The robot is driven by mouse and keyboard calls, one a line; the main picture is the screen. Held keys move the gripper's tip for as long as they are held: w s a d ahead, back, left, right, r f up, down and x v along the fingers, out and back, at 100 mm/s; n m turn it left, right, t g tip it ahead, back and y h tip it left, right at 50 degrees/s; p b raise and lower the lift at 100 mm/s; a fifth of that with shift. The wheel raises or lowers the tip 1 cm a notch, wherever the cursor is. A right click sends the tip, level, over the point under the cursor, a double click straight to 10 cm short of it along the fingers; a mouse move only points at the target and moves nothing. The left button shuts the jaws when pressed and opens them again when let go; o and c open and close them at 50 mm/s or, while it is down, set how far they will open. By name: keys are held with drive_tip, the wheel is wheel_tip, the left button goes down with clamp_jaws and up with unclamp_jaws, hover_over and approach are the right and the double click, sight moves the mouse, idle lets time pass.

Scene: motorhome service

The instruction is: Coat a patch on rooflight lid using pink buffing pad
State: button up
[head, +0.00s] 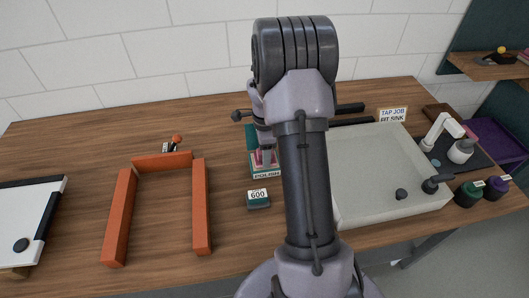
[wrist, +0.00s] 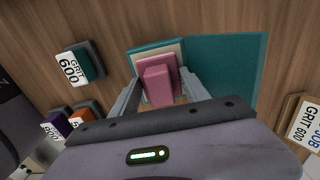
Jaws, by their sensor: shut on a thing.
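My gripper (wrist: 157,92) points down at the polish box and is shut on the pink buffing pad (wrist: 158,84), with a finger on each side of it. The pad sits within the box's outline; whether it is lifted clear is unclear. The box (head: 267,174), labelled POLISH, has a teal cover (wrist: 228,62) standing open beside the pad. My arm hides part of it in the head view. A white panel (head: 28,214) with black edges and a dark round knob lies at the far left; I cannot tell for sure that it is the rooflight lid.
A green block (head: 258,199) labelled 600 stands in front of the box. A three-sided orange frame (head: 200,205) lies left of it. A pale sink-like tray (head: 360,209) is on the right, with lidded jars (head: 467,194) beside it. Bare wood lies between frame and panel.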

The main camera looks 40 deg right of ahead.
wheel_tip(320, 180, up, 7)
drive_tip(key=p, duration=0.4)
drive_tip(key=shift+f, duration=0.1)
idle(0.5)
